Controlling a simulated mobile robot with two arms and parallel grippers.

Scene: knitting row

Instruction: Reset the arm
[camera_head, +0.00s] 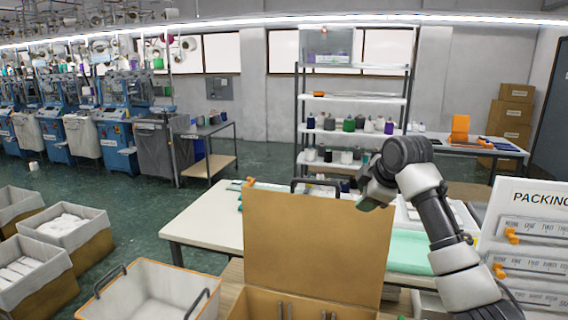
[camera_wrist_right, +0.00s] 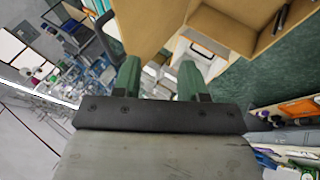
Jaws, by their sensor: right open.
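My right arm comes in from the right in the head view and is raised, bent at the elbow. Its wrist end hangs beside the upper right of an upright brown board (camera_head: 315,245), and its gripper is mostly hidden there. In the right wrist view the two green fingers of my right gripper (camera_wrist_right: 158,82) stand apart with nothing between them. My left gripper is in neither view.
A white-lined bin (camera_head: 150,290) with dark handles stands at the front left. A pale table (camera_head: 205,220) lies behind the board. A packing panel (camera_head: 535,225) is at the right. Shelving with spools (camera_head: 350,97) stands at the back. Green floor is open at centre left.

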